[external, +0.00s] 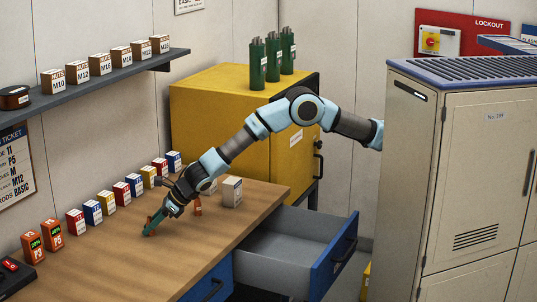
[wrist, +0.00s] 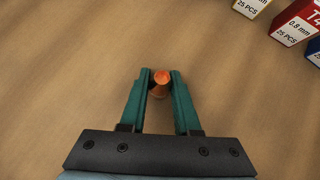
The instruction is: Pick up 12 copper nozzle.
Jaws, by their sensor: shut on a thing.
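A small copper nozzle (wrist: 161,77) stands between the fingertips of my gripper (wrist: 160,88) in the wrist view, with both teal fingers closed against its sides. Its round orange end faces the camera; no number can be read on it. In the external view my gripper (external: 151,226) reaches down to the wooden workbench (external: 100,272), and the nozzle is mostly hidden by the fingers. Whether it touches the bench cannot be told. Another copper-coloured piece (external: 197,207) stands on the bench to the right of my gripper.
A row of small labelled boxes (external: 92,212) lines the wall side of the bench. A pale box (external: 232,191) stands at the back right. An open drawer (external: 300,250) juts from the bench front. A yellow cabinet (external: 215,120) stands behind. The bench front is clear.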

